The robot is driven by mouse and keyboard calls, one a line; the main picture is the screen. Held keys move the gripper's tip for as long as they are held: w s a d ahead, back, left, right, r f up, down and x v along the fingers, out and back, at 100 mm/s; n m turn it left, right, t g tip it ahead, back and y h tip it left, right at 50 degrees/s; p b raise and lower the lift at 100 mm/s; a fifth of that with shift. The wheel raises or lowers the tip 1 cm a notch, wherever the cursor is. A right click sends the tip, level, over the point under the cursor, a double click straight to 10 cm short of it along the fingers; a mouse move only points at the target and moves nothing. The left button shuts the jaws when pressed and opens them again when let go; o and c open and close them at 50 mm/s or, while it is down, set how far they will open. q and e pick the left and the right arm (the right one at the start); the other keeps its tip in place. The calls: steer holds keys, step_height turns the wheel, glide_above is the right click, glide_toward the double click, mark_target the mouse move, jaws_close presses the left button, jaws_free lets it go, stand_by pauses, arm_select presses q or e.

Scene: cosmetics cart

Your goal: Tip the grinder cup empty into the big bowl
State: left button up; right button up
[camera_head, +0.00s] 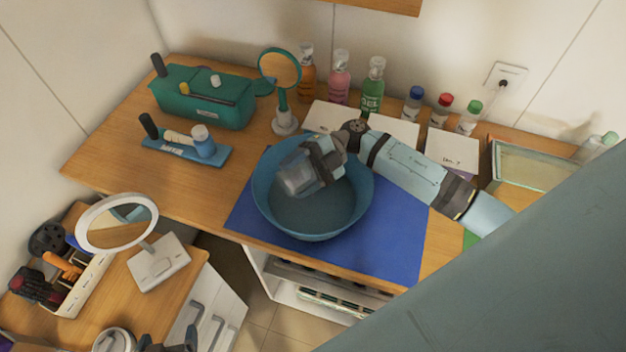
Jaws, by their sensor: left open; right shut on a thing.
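The big blue bowl (310,222) stands on a blue mat (400,240) on the wooden table. My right gripper (322,158) is shut on the grinder cup (296,176), a clear greyish cup. It holds the cup tilted over the bowl, with the cup's free end pointing down and to the left. The cup's contents cannot be made out, and the visible bowl floor looks bare. My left gripper (170,344) shows only in part at the bottom edge, open and away from the bowl.
A green case (205,98), a blue tray with small bottles (185,152) and a round green-framed mirror (280,70) stand left and behind. Several bottles (340,75) and white cards line the wall. A glass box (535,165) is right. A white mirror (117,223) stands lower left.

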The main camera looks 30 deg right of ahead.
mark_target(298, 167)
step_height(298, 167, up, 4)
steer(key=shift+d+f+g+y+p, duration=0.15)
steer(key=shift+f+g+y+p, duration=0.1)
steer(key=shift+g+y+p, duration=0.35)
steer(key=shift+r+t+y+b, duration=0.2)
steer(key=shift+t+y+b, duration=0.1)
steer(key=shift+t+y, duration=0.1)
steer(key=shift+d+r+y, duration=0.15)
steer(key=shift+r+y, duration=0.35)
